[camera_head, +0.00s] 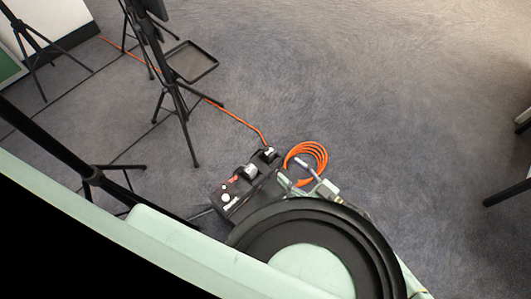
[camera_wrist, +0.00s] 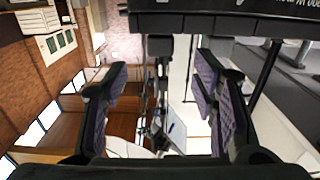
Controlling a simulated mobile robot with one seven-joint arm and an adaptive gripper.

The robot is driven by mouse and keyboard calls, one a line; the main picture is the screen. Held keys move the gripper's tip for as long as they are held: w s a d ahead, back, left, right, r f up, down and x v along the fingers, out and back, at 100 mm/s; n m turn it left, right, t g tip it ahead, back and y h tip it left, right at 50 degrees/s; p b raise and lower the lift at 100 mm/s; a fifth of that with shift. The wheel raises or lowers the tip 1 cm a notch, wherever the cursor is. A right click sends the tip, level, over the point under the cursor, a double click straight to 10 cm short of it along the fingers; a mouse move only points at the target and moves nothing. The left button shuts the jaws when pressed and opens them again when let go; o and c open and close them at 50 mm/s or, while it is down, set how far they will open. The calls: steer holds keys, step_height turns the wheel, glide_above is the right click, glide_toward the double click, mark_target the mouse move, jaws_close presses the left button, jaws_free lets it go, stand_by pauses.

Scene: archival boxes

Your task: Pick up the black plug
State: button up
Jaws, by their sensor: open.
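In the head view a black box-like unit (camera_head: 229,198) with red and white markings lies on the grey carpet, just beyond my own pale green and black body parts. An orange cable (camera_head: 240,119) runs to a small dark piece (camera_head: 269,154) at the unit's far end. This piece may be the black plug, but it is too small to tell. In the wrist view my gripper (camera_wrist: 160,100) is open, its purple-padded fingers wide apart with nothing held between them. No plug shows in the wrist view. I cannot make out my gripper clearly in the head view.
A coil of orange cable (camera_head: 307,157) lies beside the unit. A black tripod stand (camera_head: 183,112) with a tray (camera_head: 191,62) stands at upper left, with more stand legs at far left. Dark legs (camera_head: 508,192) show at the right edge. The carpet at upper middle is clear.

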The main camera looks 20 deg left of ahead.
mark_target(273, 155)
steer(key=x, duration=0.9)
steer(key=shift+a+p, duration=0.25)
steer(key=shift+p, duration=0.1)
steer(key=c, duration=1.3)
steer(key=shift+o, duration=0.2)
steer(key=shift+r, duration=0.15)
